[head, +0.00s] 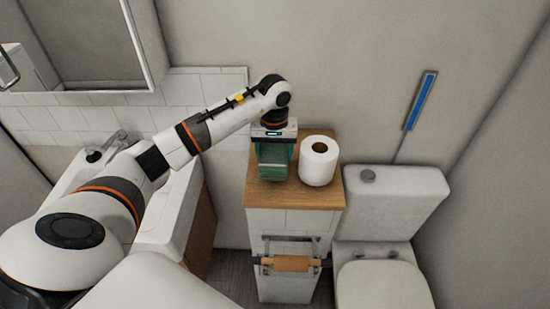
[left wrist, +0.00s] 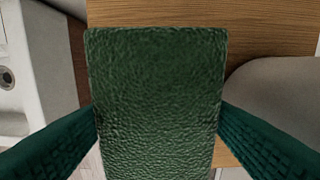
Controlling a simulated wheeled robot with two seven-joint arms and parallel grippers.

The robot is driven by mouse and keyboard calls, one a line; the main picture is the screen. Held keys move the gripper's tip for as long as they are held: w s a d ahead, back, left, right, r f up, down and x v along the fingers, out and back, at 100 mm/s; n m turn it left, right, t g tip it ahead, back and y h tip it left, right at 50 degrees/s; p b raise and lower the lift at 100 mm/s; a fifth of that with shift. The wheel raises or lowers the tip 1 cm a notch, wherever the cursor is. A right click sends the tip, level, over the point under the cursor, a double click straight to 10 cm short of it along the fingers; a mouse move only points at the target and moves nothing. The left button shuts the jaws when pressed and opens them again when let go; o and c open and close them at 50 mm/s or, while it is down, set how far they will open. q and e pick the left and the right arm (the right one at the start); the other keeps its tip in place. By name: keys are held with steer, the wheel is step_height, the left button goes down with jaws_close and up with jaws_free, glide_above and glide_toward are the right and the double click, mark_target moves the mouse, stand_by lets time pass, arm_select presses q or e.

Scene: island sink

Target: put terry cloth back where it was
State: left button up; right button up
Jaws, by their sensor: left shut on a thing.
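The terry cloth (head: 273,172) is dark green, a folded block with a rough surface. It is at the left part of the wooden top (head: 322,196) of a narrow white cabinet. My left gripper (head: 274,150) points down and is shut on the cloth from above. In the left wrist view the cloth (left wrist: 155,95) fills the middle, with a green finger on either side. I cannot tell whether the cloth touches the wood below. My right gripper is not in view.
A white paper roll (head: 319,161) stands on the wooden top, just right of the cloth. A toilet (head: 388,215) is to the right of the cabinet. A sink (head: 82,172) with a tap is at the left. Some bare wood shows in front of the roll.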

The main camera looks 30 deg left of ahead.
mark_target(275, 161)
arm_select(q)
step_height(275, 161, down, 3)
steer(key=shift+w+f+p, duration=0.1)
steer(key=shift+f+p, duration=0.05)
steer(key=shift+p, duration=0.45)
steer(key=shift+f, duration=0.3)
steer(key=o, duration=0.9)
steer(key=shift+r, duration=0.1)
steer(key=shift+r, duration=0.2)
step_height(275, 161, up, 11)
steer(key=b, duration=0.4)
steer(key=shift+f, duration=0.2)
steer(key=shift+r, duration=0.6)
